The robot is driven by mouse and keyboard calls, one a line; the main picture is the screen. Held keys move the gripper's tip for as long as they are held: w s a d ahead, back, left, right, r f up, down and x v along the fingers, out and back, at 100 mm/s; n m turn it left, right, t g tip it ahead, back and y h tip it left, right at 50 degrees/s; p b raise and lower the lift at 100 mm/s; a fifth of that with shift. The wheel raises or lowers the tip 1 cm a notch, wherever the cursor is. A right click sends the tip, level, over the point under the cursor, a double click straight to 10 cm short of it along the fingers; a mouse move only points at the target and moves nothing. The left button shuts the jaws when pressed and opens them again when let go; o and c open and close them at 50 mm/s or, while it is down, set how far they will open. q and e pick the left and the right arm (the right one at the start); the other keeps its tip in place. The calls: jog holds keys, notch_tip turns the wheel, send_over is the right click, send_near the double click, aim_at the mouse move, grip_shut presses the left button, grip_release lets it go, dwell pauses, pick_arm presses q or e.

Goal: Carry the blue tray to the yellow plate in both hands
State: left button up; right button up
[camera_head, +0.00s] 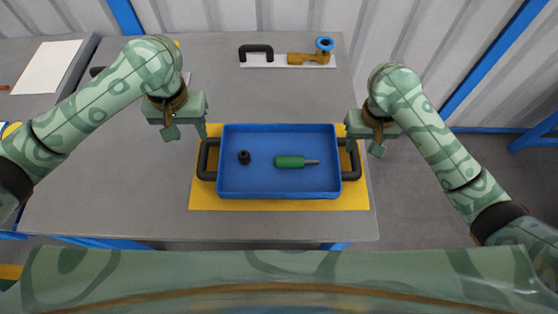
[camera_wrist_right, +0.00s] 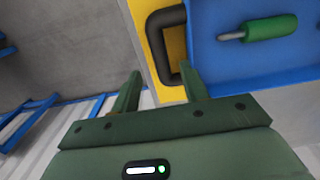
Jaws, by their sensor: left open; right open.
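The blue tray (camera_head: 280,193) sits over the yellow plate (camera_head: 280,204), whose edges show around it; it looks level. It has a black handle at each end, the left one (camera_head: 203,160) and the right one (camera_head: 355,162). A green-handled tool (camera_head: 289,162) and a small black round part (camera_head: 244,157) lie in it. My left gripper (camera_head: 187,133) is open at the far end of the left handle. My right gripper (camera_head: 363,147) is open by the right handle. In the right wrist view my open fingers (camera_wrist_right: 161,88) are either side of the handle's near end (camera_wrist_right: 168,76); contact is unclear.
The grey table (camera_head: 120,190) is clear left of the plate. At the back lie a black handle part (camera_head: 256,49) and a brass fitting with a blue ring (camera_head: 310,56). A white sheet (camera_head: 47,66) lies at the far left. The table's right edge is close to the plate.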

notch_tip(320, 180, up, 6)
jog(key=shift+f, duration=0.15)
dwell(0.6)
